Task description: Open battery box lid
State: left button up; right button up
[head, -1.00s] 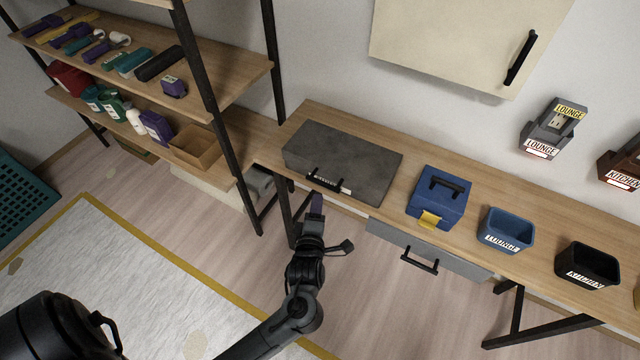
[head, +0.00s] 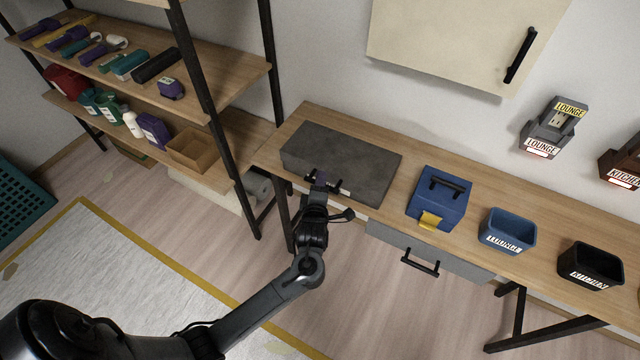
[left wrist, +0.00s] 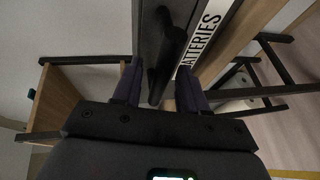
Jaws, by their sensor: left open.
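The battery box is a dark grey flat box (head: 340,158) on the wooden bench in the head view, with its lid down. Its front shows in the left wrist view with a white label (left wrist: 205,32) reading "BATTERIES". A black bar handle (left wrist: 171,48) is on that front, beside the label. My left gripper (head: 319,180) is at the box's front edge, hiding part of the handle. In the left wrist view its purple fingers (left wrist: 161,75) are open, one on either side of the handle. I cannot tell whether they touch it. My right gripper is not in view.
A blue case (head: 438,198) with a yellow latch stands right of the box, then a blue bin (head: 507,232) and a black bin (head: 590,266). A grey drawer (head: 430,250) is under the bench. A loaded shelf rack (head: 215,80) stands at the left.

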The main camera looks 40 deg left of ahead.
pick_arm(q)
jog(key=shift+w+a, duration=0.15)
grip_shut()
dwell(0.4)
